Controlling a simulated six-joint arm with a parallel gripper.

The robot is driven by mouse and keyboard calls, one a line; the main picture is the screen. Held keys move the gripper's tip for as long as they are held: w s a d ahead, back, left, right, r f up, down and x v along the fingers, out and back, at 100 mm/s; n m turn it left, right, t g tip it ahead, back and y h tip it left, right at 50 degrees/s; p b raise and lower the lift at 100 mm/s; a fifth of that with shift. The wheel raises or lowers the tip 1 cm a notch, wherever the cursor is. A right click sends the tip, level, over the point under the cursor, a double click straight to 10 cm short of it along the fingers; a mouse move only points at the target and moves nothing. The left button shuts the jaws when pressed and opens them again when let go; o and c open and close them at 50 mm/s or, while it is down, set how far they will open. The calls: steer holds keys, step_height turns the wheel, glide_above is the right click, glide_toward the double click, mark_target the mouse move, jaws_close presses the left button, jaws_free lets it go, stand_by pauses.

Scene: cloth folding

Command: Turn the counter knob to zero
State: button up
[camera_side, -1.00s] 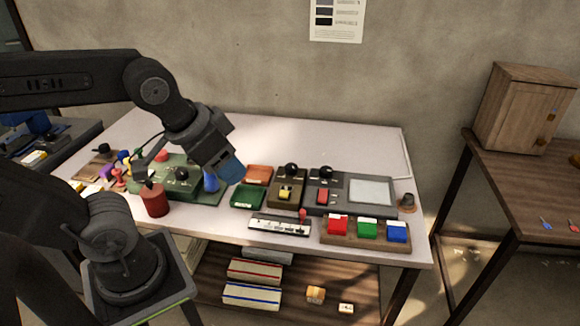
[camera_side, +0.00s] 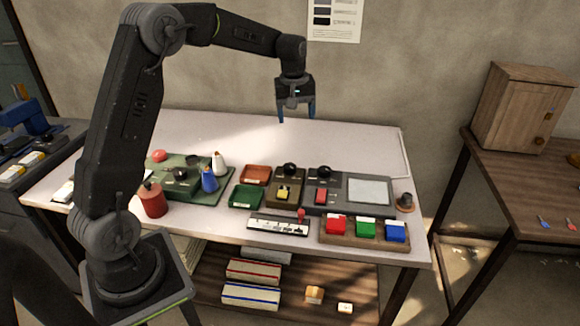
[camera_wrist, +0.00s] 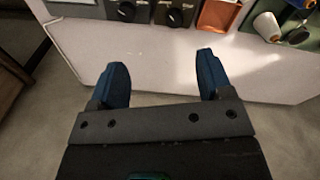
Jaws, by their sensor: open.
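Several dark knobs show on the table, and I cannot tell which is the counter knob. One black knob (camera_side: 290,170) is on the brown box with a yellow switch; it also shows in the wrist view (camera_wrist: 176,17). Another black knob (camera_side: 325,172) is on the grey panel with a red switch and a pale screen; it also shows in the wrist view (camera_wrist: 126,9). A third dark knob (camera_side: 181,174) is on the green panel. No dial reading is legible. My gripper (camera_side: 296,117) is open and empty, pointing down above the table's back part, apart from every knob.
A red cylinder (camera_side: 153,200) stands at the front left. Colored blocks and a slider strip (camera_side: 278,225) lie at the front. The table's back strip (camera_side: 250,140) is clear.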

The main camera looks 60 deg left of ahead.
mark_target(290, 166)
steer(key=w+a+f+n+g, duration=0.1)
steer(key=w+a+f+n, duration=0.2)
steer(key=a+f, duration=0.5)
steer(key=f, duration=1.5)
steer(key=shift+w+d+f, duration=0.1)
steer(key=shift+w+d, duration=0.05)
steer(key=shift+d, duration=0.1)
steer(key=c, duration=0.9)
